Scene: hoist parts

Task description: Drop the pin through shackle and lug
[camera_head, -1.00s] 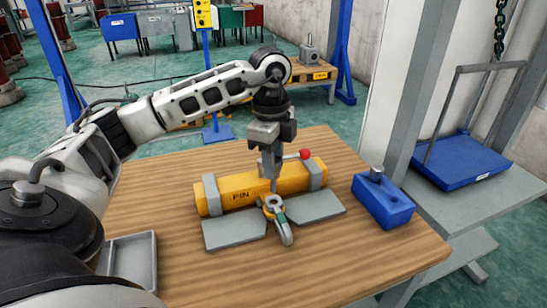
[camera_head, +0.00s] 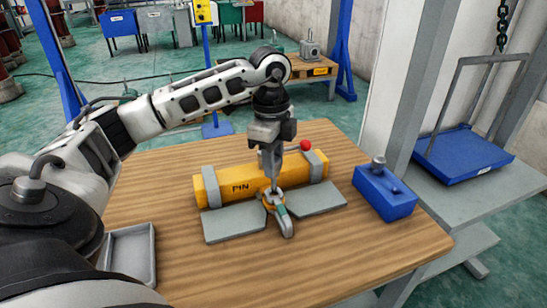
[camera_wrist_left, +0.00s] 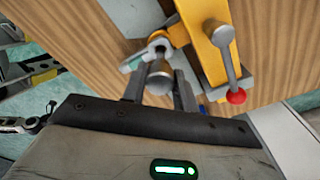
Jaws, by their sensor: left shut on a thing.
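My left gripper (camera_head: 271,168) is shut on a grey metal pin and points down above the table. The pin's round head (camera_wrist_left: 160,77) shows between the fingers in the left wrist view. In the head view its lower end meets the shackle's upper eye; I cannot tell whether it is inside the hole. The lug is hard to tell apart from the shackle here. My right gripper is not in view.
The yellow block has grey clamps and a red knob (camera_head: 305,145). A blue block (camera_head: 384,196) with a grey stub stands to the right on the wooden table (camera_head: 330,255). A grey tray (camera_head: 153,257) is at the left. The table's front is clear.

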